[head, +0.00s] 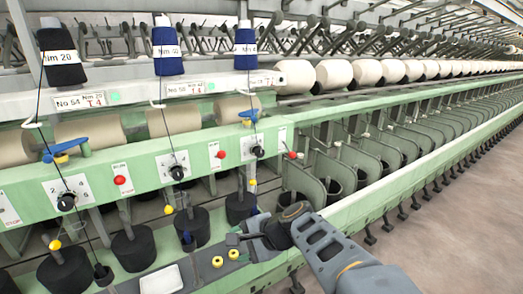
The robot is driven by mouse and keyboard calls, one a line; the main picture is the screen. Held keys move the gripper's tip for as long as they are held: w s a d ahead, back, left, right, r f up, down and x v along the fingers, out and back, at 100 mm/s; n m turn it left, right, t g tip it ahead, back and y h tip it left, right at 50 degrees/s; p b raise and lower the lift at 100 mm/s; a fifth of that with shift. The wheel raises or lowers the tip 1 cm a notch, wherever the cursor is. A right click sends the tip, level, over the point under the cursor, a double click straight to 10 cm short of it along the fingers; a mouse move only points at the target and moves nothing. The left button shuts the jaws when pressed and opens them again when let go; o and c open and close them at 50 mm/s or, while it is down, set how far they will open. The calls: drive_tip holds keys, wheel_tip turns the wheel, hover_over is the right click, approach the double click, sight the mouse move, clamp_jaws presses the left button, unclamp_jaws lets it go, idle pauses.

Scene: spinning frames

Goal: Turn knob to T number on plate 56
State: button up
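Three black knobs sit on white dial plates along the green rail: a left knob (67,201), a middle knob (178,172) and a right knob (257,151). Above them are a left number plate (88,100), reading about "No 54, Nm 20, T 4", a middle plate (186,88), also with a T number that looks like 4, and a right plate (250,81). The right plate's print is too small to read surely, and a thread crosses it. My gripper (252,238) is below and apart from the right knob. Its fingertips are too small to judge.
Red buttons (120,180) sit between the dials, with blue levers (68,148) above. Dark bobbins (64,58) stand on top. Black pots (133,247) stand below the rail. A grey tray (205,276) with yellow parts lies near my gripper. Open floor (450,225) is at right.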

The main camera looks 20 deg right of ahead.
drive_tip(key=w+d+r+m+t, duration=0.4)
drive_tip(key=w+d+r+m, duration=0.1)
drive_tip(key=m, duration=0.3)
drive_tip(key=m+t+h+p, duration=0.2)
drive_tip(key=m+t+h, duration=0.35)
drive_tip(key=m, duration=0.55)
approach(261, 155)
drive_tip(key=shift+m+t+y, duration=0.3)
drive_tip(key=shift+t+y, duration=0.05)
drive_tip(key=shift+t, duration=0.1)
drive_tip(key=w+p, duration=0.1)
drive_tip(key=w, duration=0.2)
drive_tip(key=w+p, duration=0.1)
drive_tip(key=w, duration=0.2)
drive_tip(key=w+a, duration=0.1)
drive_tip(key=w, duration=0.2)
drive_tip(key=shift+w+f+p, duration=0.35)
drive_tip(key=shift+w+p, duration=0.05)
drive_tip(key=shift+d, duration=0.1)
drive_tip(key=c, duration=0.9)
drive_tip(key=shift+f, duration=0.1)
drive_tip(key=shift+b, duration=0.45)
